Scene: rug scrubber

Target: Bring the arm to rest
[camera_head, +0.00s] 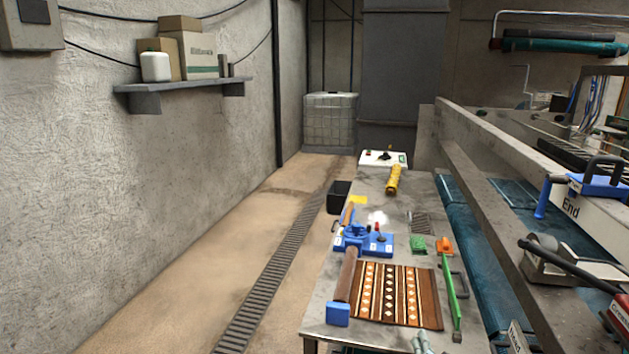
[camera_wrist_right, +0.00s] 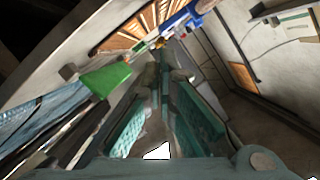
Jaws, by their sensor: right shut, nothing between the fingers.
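My right gripper (camera_head: 421,342) shows at the bottom edge of the head view, at the near end of the table (camera_head: 325,290). It is shut and empty. In the right wrist view its teal-padded fingers (camera_wrist_right: 163,90) run up the middle, with the table's things beyond them. A brown patterned rug (camera_head: 428,300) lies flat on the table, left of and beyond the gripper. A long green-handled tool (camera_head: 450,290) lies along the rug's right side. The rest of my right arm is hidden, and my left gripper is out of view.
A blue fixture (camera_head: 380,244) stands beyond the rug, with a green brush (camera_head: 418,243) and an orange piece (camera_head: 445,245) to its right. A yellow roll (camera_head: 393,180) lies farther back. A metal-framed machine (camera_head: 490,165) borders the table on the right. The floor at left is open.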

